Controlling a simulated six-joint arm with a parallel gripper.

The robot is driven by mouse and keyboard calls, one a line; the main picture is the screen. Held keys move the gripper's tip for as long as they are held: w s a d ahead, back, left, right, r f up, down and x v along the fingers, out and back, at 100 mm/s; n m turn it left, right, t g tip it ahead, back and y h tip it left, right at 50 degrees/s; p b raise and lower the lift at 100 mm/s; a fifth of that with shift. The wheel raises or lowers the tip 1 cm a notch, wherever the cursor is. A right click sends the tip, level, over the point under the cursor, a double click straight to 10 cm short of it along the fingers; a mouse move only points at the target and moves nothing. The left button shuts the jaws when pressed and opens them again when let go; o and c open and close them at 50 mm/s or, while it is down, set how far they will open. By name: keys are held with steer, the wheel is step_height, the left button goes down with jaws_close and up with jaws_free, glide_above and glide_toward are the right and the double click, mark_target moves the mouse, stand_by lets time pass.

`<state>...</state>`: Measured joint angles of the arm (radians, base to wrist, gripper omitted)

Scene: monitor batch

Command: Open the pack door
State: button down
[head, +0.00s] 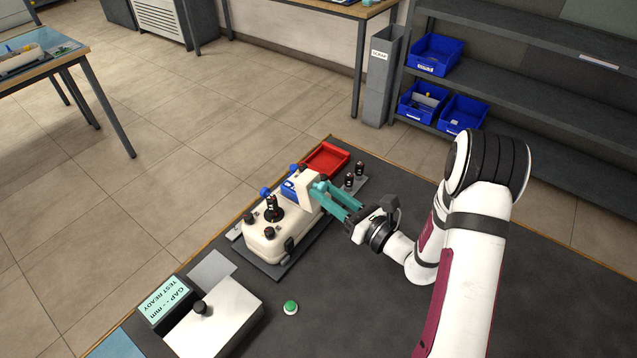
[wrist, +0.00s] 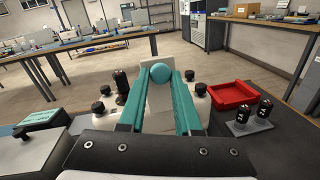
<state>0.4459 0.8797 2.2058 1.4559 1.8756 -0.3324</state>
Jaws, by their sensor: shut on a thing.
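The pack (head: 268,238) is a cream box with black knobs on a dark base plate, in the middle of the head view. Its pale door panel (head: 307,186) stands raised at a steep angle at the far end of the box. A round teal knob (wrist: 161,73) sits on the door, between my fingertips in the wrist view. My gripper (head: 322,188) has long teal fingers and is shut on this knob, reaching in from the right. In the wrist view the door (wrist: 160,105) shows between the fingers. The fingers hide part of the pack.
A red tray (head: 326,159) lies beyond the pack, with a holder of black cells (head: 354,176) beside it. A green button (head: 291,307), a pale box (head: 215,315) and a "TEST READY" display (head: 166,302) are at the near left. The dark mat at right is clear.

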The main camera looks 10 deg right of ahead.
steer(key=shift+d+f, duration=0.15)
steer(key=shift+d, duration=0.05)
steer(key=c, duration=0.6)
jaws_free()
steer(key=v, duration=1.5)
steer(key=shift+s+d, duration=0.1)
steer(key=shift+s, duration=0.25)
